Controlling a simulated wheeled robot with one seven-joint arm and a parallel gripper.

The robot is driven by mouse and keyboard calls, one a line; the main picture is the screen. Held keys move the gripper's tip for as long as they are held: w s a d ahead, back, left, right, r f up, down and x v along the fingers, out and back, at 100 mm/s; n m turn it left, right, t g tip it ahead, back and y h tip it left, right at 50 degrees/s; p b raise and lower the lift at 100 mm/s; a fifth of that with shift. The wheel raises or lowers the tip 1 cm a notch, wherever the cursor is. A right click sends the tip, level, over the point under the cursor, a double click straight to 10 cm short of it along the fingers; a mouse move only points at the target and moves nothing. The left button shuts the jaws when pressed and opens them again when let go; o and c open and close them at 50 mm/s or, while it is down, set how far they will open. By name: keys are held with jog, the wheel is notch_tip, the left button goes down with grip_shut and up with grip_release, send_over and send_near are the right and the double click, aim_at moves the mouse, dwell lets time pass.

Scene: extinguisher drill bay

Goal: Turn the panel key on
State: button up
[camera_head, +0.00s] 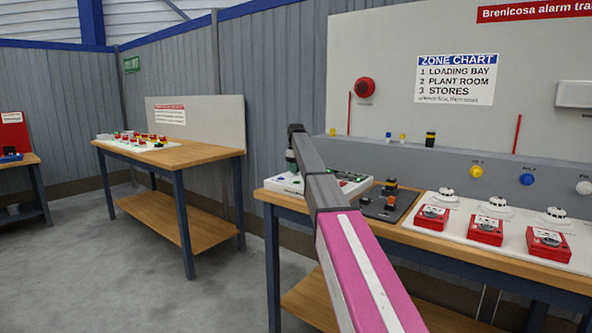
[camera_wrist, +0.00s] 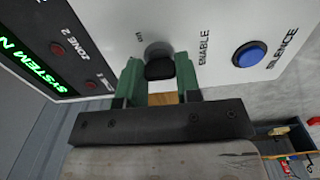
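The panel key (camera_wrist: 160,69) has a black head on a round grey lock in the white face of the alarm panel (camera_wrist: 185,20). ENABLE is printed to its right. My gripper (camera_wrist: 160,78) has its green fingers on both sides of the key head, with no clear gap, so it looks shut on it. In the head view my gripper (camera_head: 292,160) is at the panel (camera_head: 350,184) on the left end of the near bench, partly hidden behind my arm. The key itself is hidden there.
A blue SILENCE button (camera_wrist: 248,55) is right of the key; a green-lit display (camera_wrist: 22,62) is left. Red call points (camera_head: 486,231) and white detectors (camera_head: 497,207) stand on the bench's right. A dark tray (camera_head: 395,206) sits beside the panel. Floor at left is clear.

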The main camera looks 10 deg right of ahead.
jog(key=shift+m, duration=0.4)
jog(key=m, duration=0.5)
jog(key=shift+m, duration=0.4)
jog(key=m, duration=0.5)
jog(key=shift+m, duration=0.3)
jog(key=o, duration=0.9)
jog(key=shift+r, duration=0.1)
